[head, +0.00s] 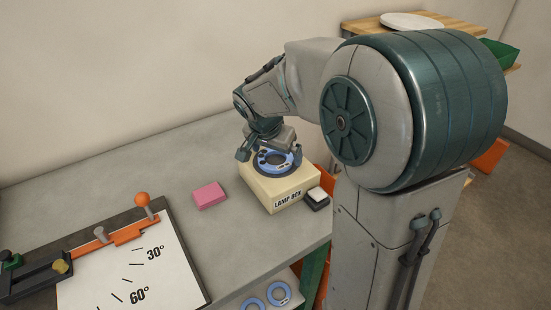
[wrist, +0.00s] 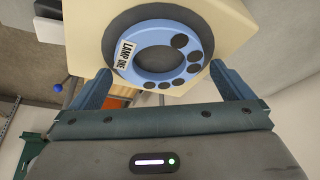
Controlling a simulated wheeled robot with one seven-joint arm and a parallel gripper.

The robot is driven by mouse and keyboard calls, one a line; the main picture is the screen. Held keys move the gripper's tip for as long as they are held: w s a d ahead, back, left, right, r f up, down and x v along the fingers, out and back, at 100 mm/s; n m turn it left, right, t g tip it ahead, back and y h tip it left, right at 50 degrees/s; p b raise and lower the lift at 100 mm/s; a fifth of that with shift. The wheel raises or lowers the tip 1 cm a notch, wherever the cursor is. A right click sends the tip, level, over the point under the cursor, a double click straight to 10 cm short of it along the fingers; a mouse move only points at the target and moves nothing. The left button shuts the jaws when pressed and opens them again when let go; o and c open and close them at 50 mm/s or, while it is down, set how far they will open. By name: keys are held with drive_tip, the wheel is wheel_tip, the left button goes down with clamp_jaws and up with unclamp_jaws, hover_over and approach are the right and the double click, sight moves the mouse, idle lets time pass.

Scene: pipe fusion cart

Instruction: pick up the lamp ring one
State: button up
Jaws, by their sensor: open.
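The lamp ring one is a flat blue ring with dark round spots and a "LAMP ONE" label; it shows in the wrist view (wrist: 141,68) and in the head view (head: 285,168). It lies on the dark round seat on top of the cream lamp box (head: 291,190). My gripper (head: 270,159) is over the box in the head view. In the wrist view my gripper (wrist: 163,85) is open, with its two fingers spread at either side of the ring's near edge. Nothing is between the fingertips that I can see held.
A pink block (head: 209,195) lies left of the box, and a small dark item with a white top (head: 317,196) sits at its right. An angle board (head: 130,265) with orange parts is at lower left. More blue rings (head: 279,293) lie on a lower shelf.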

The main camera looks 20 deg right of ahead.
drive_tip(key=c, duration=1)
drive_tip(key=shift+o, duration=0.2)
